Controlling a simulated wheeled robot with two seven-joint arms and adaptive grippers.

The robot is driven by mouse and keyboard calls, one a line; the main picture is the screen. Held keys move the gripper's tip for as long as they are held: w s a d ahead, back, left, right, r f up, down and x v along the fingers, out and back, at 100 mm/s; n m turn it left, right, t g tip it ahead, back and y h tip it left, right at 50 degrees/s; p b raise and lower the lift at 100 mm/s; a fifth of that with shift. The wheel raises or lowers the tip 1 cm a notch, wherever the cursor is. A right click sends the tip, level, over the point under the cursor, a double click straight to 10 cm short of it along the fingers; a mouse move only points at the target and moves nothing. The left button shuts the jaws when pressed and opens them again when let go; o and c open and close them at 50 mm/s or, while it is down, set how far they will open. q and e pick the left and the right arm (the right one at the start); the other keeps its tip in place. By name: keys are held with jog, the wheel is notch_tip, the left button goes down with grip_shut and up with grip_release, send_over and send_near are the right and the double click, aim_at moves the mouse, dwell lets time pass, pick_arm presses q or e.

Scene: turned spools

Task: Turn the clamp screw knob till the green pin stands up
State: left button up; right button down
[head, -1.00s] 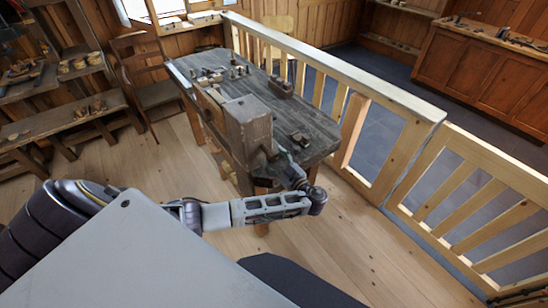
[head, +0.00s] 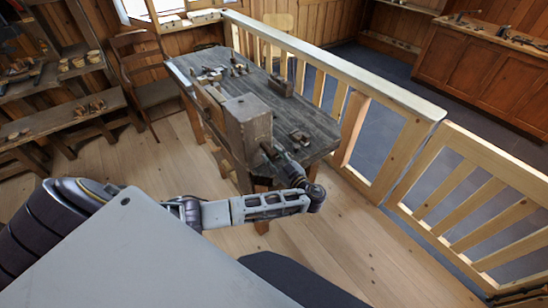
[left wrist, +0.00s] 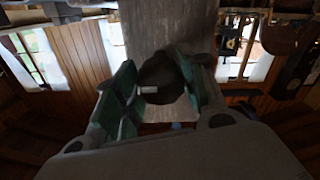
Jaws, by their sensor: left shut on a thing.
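The clamp screw knob (left wrist: 158,84) is a dark round knob with a small pale mark on its face. It shows between the green-padded fingers of my left gripper (left wrist: 160,88) in the left wrist view, one finger on each side. My left gripper (head: 275,155) is shut on the knob at the near end of the wooden block (head: 248,124) on the bench in the head view. The knob is mostly hidden by the gripper there. I cannot make out the green pin in either view. My right gripper is not in view.
The workbench (head: 322,130) carries several small wooden pieces and tools. A pale wooden railing (head: 400,100) runs close along its right side. A chair (head: 150,75) and shelves (head: 50,120) stand at the left. The plank floor in front is clear.

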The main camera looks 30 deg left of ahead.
pick_arm(q)
jog(key=shift+m, duration=0.5)
jog(key=shift+m, duration=1.2)
jog(key=m, duration=0.2)
jog(key=shift+m, duration=0.4)
jog(key=m, duration=0.2)
jog(key=shift+m, duration=0.3)
jog(key=m+p, duration=0.1)
jog(key=m, duration=0.2)
jog(key=m+p, duration=0.1)
jog(key=m, duration=0.3)
jog(key=shift+s+p, duration=0.1)
jog(key=shift+p, duration=0.2)
jog(key=m+p, duration=0.1)
jog(key=m, duration=0.5)
jog(key=shift+d+f+m, duration=0.1)
jog(key=shift+f+m, duration=0.05)
jog(key=shift+m, duration=1.85)
